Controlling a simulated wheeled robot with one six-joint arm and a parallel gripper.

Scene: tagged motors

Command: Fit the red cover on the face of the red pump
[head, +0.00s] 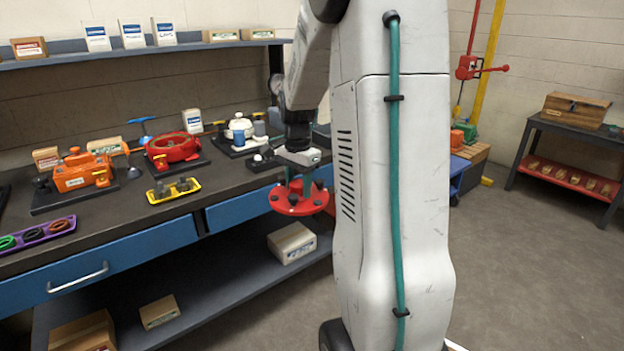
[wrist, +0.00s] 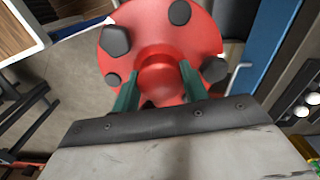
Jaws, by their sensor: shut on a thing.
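The red cover (head: 298,200) is a round flange with dark bolt heads. My gripper (head: 297,182) holds it in front of the bench edge, above the floor and clear of the bench. In the wrist view my gripper's green fingers (wrist: 157,88) are shut on the raised hub of the red cover (wrist: 185,38). The red pump (head: 172,150) is a round red body on a dark base on the bench, to the left of my gripper and apart from it.
On the bench are an orange pump (head: 83,174), a yellow tray (head: 173,191) with dark parts, a purple tray (head: 38,235) with rings and a white pump (head: 239,128). A blue drawer (head: 85,281) forms the front. A shelf (head: 140,50) runs above.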

